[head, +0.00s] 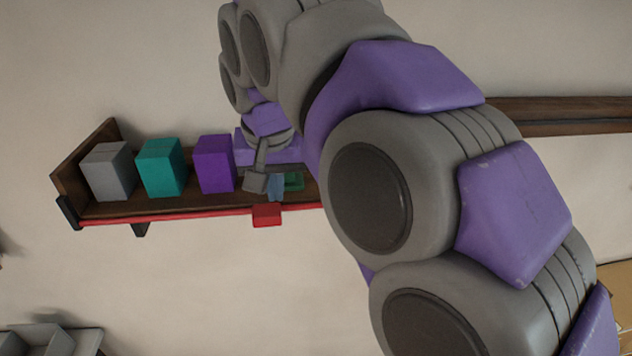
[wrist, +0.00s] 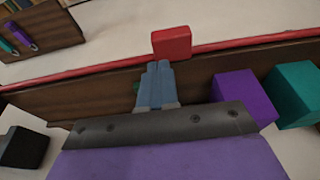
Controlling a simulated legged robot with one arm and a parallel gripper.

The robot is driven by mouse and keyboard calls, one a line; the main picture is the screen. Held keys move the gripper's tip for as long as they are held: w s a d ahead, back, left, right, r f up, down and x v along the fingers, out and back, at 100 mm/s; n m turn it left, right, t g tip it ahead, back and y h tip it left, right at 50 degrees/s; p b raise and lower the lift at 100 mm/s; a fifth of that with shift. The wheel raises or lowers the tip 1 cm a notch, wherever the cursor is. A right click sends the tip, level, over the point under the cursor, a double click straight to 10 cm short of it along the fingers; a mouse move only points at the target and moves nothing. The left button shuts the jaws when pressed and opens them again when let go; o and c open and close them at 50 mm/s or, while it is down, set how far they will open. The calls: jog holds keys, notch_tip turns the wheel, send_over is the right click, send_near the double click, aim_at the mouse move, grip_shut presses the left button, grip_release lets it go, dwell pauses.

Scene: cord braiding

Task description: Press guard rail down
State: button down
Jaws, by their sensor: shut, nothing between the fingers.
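The guard rail (head: 170,216) is a thin red bar along the front edge of the wooden shelf (head: 58,172), about level with the board. A red tab (head: 267,215) sits on it. In the wrist view the rail (wrist: 100,78) crosses above my fingers, and the tab (wrist: 171,42) is just beyond the fingertips. My gripper (head: 275,190) is over the shelf, behind the tab. My arm hides the rail's right end in the head view.
Grey (head: 108,171), teal (head: 161,166) and purple (head: 214,163) blocks stand on the shelf left of my gripper. A green item (head: 294,182) lies close to my fingers. Space in front of the rail looks clear. A dark wooden ledge (head: 560,115) is at right.

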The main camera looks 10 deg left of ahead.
aim_at(266, 211)
jog(key=shift+r, duration=0.55)
jog(key=shift+a+r+p, duration=0.15)
jog(key=shift+r+p, duration=0.15)
jog(key=shift+p, duration=0.1)
jog(key=a+r+p, duration=0.1)
jog(key=a, duration=0.1)
jog(key=a+r+p, duration=0.1)
jog(key=shift+a+r, duration=0.35)
jog(key=shift+s+d+f, duration=0.1)
jog(key=shift+d, duration=0.9)
jog(key=s+d+f+g+h+b, duration=0.1)
jog(key=s+d+f+b, duration=0.4)
jog(key=d+f, duration=0.45)
jog(key=s+d+f+g+b, duration=0.1)
jog(key=s+d+f+b, duration=0.1)
jog(key=d+f+b, duration=0.65)
jog(key=s+d+f+m+g+b, duration=0.1)
jog(key=s+d+f+b, duration=0.1)
jog(key=s+f, duration=0.4)
jog(key=s+d+f+b, duration=0.3)
jog(key=s+f+b, duration=0.2)
jog(key=f, duration=0.8)
jog(key=s+d+f+m+g+b, duration=0.1)
jog(key=s+d+f+b, duration=0.2)
jog(key=s+f, duration=0.5)
jog(key=shift+f+m+g+b, duration=0.3)
jog(key=shift+f+b, duration=0.25)
jog(key=shift+f, duration=0.55)
